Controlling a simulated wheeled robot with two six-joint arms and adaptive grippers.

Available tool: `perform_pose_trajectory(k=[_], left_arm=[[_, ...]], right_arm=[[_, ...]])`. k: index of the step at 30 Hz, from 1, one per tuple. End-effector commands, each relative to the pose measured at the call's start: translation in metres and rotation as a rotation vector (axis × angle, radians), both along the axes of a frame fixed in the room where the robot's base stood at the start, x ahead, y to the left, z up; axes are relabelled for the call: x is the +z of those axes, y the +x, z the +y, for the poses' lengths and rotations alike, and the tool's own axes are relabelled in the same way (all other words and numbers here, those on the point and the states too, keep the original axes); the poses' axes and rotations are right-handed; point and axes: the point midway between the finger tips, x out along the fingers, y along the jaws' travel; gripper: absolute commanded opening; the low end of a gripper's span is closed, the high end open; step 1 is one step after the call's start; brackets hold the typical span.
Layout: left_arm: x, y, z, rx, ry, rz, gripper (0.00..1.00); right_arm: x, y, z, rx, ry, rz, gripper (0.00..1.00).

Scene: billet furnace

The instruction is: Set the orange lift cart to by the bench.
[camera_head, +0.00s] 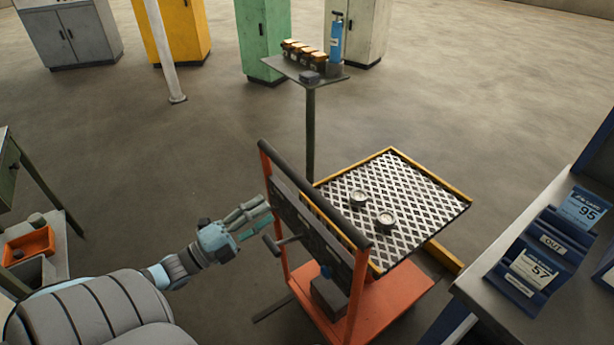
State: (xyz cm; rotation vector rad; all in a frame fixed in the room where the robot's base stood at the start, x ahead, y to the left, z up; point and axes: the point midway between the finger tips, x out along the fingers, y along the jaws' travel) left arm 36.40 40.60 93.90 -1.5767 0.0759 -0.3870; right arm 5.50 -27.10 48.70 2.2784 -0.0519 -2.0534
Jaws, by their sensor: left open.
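The orange lift cart (378,302) stands on the floor at the centre right, with a patterned platform (408,205) edged in yellow and a dark push bar (312,192) on an orange frame. Two small round metal pieces (358,197) lie on the platform. A bench (480,279) with a grey top and blue frame stands just right of the cart. My left gripper (262,219) is open at the left side of the cart's upright frame, close to a dark crank handle (283,242). I cannot tell whether it touches the frame. My right gripper does not show.
A blue holder (543,262) with number cards sits on the bench. A post-mounted shelf (298,76) with several small items and a blue bottle stands behind the cart. Cabinets (175,30) line the back. An orange bin (28,245) is at the far left. Open floor lies left and behind.

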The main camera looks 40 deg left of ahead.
Motion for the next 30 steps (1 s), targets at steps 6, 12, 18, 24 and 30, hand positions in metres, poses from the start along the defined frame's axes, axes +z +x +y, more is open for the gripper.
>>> perform_pose_trajectory(k=[6,12,18,24,30], left_arm=[[0.005,0.053,-0.017,-0.001,-0.003,-0.006,0.43],[0.014,0.101,-0.031,0.002,-0.003,-0.002,0.43],[0.02,0.124,-0.038,0.0,-0.002,0.003,0.43],[0.021,0.126,-0.038,0.001,-0.003,0.006,0.43],[0.021,0.126,-0.038,0.001,-0.003,0.006,0.22]], right_arm=[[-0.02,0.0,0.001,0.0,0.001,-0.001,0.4],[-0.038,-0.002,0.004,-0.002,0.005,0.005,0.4],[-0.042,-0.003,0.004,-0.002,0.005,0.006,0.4],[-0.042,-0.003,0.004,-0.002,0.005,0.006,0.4],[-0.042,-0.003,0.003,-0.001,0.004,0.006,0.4]])
